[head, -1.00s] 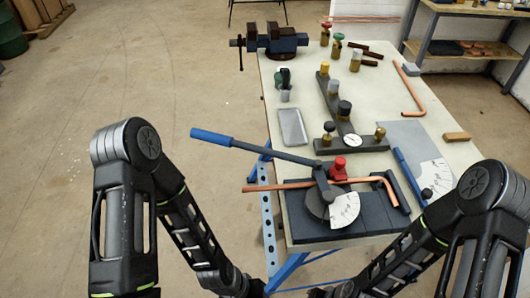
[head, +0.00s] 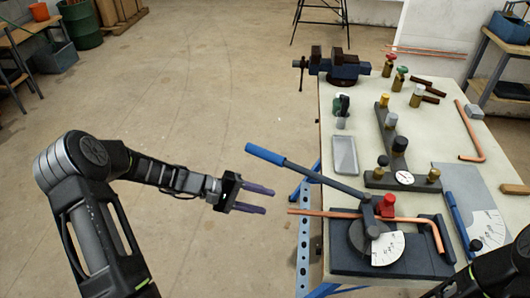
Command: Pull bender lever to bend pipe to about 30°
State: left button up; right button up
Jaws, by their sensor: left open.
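The pipe bender (head: 363,238) sits on a dark base plate near the front of the workbench. Its lever (head: 320,180) slants up to the left and ends in a blue grip (head: 266,154) that overhangs the bench's left edge. A copper pipe (head: 330,214) lies through the bender beside a red clamp (head: 388,203); its right end turns down in a bend. A white angle scale (head: 388,248) is on the bender's front. My left gripper (head: 269,200) is open and empty, left of the bench, below the blue grip and apart from it. My right gripper is out of view.
The workbench (head: 345,117) also holds a blue vise (head: 340,65), a grey tray (head: 345,155), a valve manifold (head: 388,155) and a bent copper pipe (head: 470,130). A second blue-handled tool (head: 457,220) lies at right. The floor left of the bench is clear.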

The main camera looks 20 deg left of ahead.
aim_at(258, 155)
pick_arm(q)
jog(key=w+a+r+t, duration=0.1)
jog(key=a+r, duration=0.1)
jog(key=r, duration=0.2)
jog(key=w+a+r+t+h, duration=0.1)
jog(key=a+r, duration=0.2)
jog(key=w+a+r+t, duration=0.1)
jog(key=a+r+t, duration=0.1)
jog(key=a+r, duration=0.1)
jog(key=shift+w+a+r+h, duration=0.1)
jog(key=shift+w+r+h, duration=0.05)
jog(key=shift+r, duration=0.3)
jog(key=shift+w+a+r+h, duration=0.1)
jog(key=shift+r+h, duration=0.05)
jog(key=shift+r, duration=0.25)
jog(key=shift+w+d, duration=0.15)
jog(key=shift+d, duration=0.05)
jog(key=shift+a, duration=0.1)
jog(key=p+x, duration=0.2)
jog(key=x, duration=0.6)
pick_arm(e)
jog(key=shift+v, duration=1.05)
pick_arm(q)
jog(key=shift+c, duration=0.4)
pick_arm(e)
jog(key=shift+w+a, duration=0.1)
pick_arm(q)
grip_shut()
